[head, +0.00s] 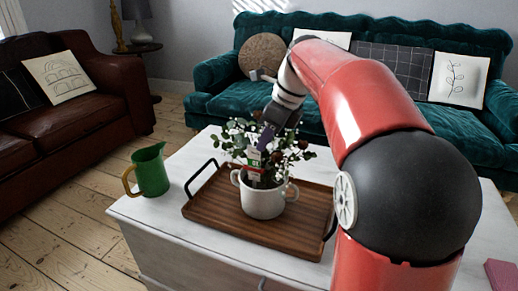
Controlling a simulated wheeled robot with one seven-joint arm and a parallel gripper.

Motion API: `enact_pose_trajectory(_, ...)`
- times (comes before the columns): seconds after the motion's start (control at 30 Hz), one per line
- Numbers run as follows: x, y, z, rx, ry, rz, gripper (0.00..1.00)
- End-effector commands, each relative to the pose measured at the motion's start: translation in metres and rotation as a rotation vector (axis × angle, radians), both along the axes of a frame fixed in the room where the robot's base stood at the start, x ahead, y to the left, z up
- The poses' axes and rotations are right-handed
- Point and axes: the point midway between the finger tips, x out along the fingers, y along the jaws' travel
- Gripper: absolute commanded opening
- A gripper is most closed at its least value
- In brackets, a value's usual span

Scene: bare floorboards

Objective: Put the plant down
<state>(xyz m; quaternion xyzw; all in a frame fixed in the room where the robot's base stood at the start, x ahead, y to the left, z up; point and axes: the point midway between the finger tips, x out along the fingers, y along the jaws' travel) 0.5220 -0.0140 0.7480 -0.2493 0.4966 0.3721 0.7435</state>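The plant (297,153) has green leaves and dark blooms and stands upright in a white two-handled pot (263,201). The pot appears to rest on the wooden tray (215,207), about in its middle; I cannot make out any gap beneath it. My gripper (256,168) comes down from above into the foliage, just over the pot's rim. Leaves hide its fingertips, so I cannot see whether they are open or closed on the plant or pot.
The tray, with dark handles, lies on a white table (150,218). A green jug (150,170) stands near the table's left edge. A pink object (500,275) lies at the right. A teal sofa (225,76) is behind, a brown leather sofa (80,125) at left.

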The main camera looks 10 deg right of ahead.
Motion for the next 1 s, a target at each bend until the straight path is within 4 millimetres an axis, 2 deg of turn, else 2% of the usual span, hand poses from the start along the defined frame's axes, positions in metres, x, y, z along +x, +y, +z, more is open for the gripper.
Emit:
enact_pose_trajectory(0.03,-0.002,-0.004,0.012,0.0,-0.002,-0.002,0.26)
enact_pose_trajectory(0.1,-0.005,-0.007,0.022,0.0,0.0,-0.001,0.26)
enact_pose_trajectory(0.3,-0.009,-0.012,0.037,0.0,0.0,0.0,0.26)
enact_pose_trajectory(0.8,-0.011,-0.012,0.038,-0.003,-0.004,0.01,0.26)
enact_pose_trajectory(0.87,-0.017,-0.011,0.039,-0.016,-0.02,0.043,0.26)
enact_pose_trajectory(1.0,-0.043,-0.006,0.039,-0.092,-0.101,0.228,0.26)
